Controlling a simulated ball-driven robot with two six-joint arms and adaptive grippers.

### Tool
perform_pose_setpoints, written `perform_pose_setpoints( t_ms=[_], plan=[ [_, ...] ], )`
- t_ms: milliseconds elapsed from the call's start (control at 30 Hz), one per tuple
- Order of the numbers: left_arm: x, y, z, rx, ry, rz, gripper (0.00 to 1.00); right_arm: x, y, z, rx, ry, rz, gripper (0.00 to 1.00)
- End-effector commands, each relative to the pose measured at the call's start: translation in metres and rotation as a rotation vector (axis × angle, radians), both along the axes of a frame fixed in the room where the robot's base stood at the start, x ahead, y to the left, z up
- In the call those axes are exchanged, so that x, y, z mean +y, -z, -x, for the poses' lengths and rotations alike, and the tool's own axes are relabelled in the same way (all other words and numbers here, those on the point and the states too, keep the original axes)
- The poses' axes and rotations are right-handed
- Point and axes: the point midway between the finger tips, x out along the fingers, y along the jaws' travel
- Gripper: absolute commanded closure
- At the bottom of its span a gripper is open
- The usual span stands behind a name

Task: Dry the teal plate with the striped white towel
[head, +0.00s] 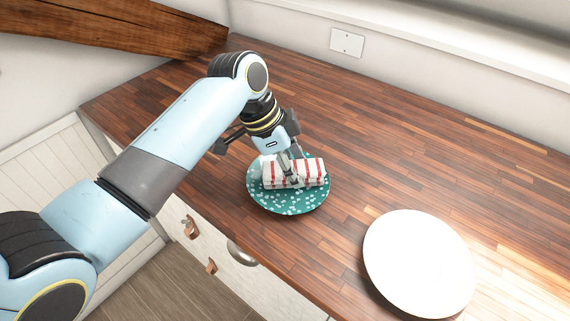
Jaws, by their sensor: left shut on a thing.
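The teal plate (291,203) with pale speckles lies on the wooden counter near its front edge. The striped white towel (311,172), folded with red stripes, rests on the plate's upper middle. My left gripper (290,181) reaches down from above and is shut on the towel, over the plate. Part of the plate's far rim is hidden behind the gripper and towel. My right gripper is not in view.
A larger plain white plate (418,263) lies on the wooden counter (400,155) at the lower right. The counter behind and right of the teal plate is clear. A wooden beam (120,22) slopes at the upper left. Drawers with handles are below the front edge.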

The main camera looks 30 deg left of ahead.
Motion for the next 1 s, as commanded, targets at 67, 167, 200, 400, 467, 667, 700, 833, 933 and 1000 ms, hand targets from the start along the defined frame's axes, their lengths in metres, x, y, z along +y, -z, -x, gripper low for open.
perform_pose_setpoints(
  t_ms=[67, 167, 200, 400, 467, 667, 700, 833, 933, 1000],
  plan=[
    [-0.001, 0.002, 0.001, 0.005, 0.001, 0.000, 0.83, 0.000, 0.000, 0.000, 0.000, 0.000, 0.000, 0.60],
    [-0.001, 0.002, 0.001, 0.005, 0.000, 0.000, 0.83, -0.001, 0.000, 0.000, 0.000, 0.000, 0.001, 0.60],
    [-0.001, 0.003, 0.001, 0.006, 0.000, -0.001, 0.83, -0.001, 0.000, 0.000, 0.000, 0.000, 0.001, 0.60],
    [0.004, 0.002, 0.006, 0.009, 0.000, -0.002, 0.83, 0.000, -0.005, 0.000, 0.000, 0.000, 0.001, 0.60],
    [0.008, 0.001, 0.009, 0.011, 0.000, -0.003, 0.83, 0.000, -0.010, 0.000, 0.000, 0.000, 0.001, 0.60],
    [0.023, -0.001, 0.022, 0.012, -0.001, -0.005, 0.83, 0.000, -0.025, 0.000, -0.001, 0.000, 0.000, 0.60],
    [0.026, -0.001, 0.024, 0.010, 0.000, -0.005, 0.83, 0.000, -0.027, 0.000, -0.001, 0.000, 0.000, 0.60],
    [0.029, 0.000, 0.027, 0.008, 0.000, -0.002, 0.83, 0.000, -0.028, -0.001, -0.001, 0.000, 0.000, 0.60],
    [0.028, 0.000, 0.026, 0.006, 0.001, -0.001, 0.83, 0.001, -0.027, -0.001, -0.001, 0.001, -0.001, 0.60],
    [0.028, 0.000, 0.026, 0.006, 0.001, -0.001, 0.83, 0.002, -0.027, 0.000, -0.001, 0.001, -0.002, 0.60]
  ],
)
